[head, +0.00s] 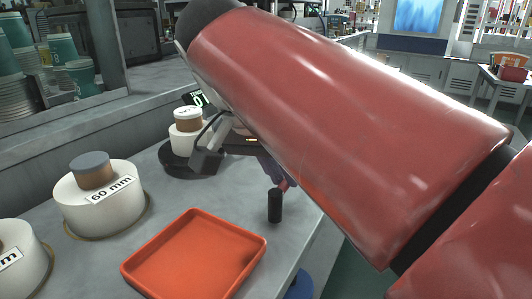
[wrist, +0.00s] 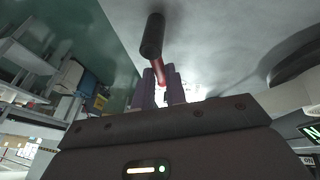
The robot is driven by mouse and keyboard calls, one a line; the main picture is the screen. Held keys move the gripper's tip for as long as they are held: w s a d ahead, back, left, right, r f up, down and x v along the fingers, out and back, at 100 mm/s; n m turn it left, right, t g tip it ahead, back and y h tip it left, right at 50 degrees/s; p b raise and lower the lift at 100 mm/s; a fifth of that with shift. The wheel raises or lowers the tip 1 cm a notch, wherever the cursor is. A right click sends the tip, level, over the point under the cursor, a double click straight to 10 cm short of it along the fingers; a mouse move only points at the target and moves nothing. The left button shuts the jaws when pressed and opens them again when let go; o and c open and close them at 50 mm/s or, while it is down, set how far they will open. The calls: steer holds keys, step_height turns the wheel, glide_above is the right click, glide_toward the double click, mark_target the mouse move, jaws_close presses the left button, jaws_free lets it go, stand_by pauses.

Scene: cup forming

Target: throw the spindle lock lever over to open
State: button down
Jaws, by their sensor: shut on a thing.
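The spindle lock lever has a black grip (head: 275,205) and a red shaft (head: 284,185). It stands near the right edge of the bench, with the grip end toward the head camera. In the wrist view its black grip (wrist: 152,35) points up and its red shaft (wrist: 160,72) runs down between my fingers. My gripper (wrist: 162,80) is shut on the lever at the red shaft. In the head view my gripper (head: 275,172) is partly covered by my red arm. The lever's base and pivot are hidden.
An orange tray (head: 195,255) lies in front on the grey bench. A white cylinder marked 60 mm (head: 100,205) stands left of it, another at the left edge. A white and brown cylinder (head: 187,130) stands on a dark round base.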

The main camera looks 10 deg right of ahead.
steer(key=shift+m, duration=0.3)
steer(key=c, duration=1.4)
jaws_free()
steer(key=shift+c, duration=0.2)
steer(key=shift+r, duration=0.1)
steer(key=v, duration=0.7)
steer(key=shift+r+p, duration=0.25)
steer(key=shift+p, duration=0.15)
steer(key=shift+s+a, duration=0.15)
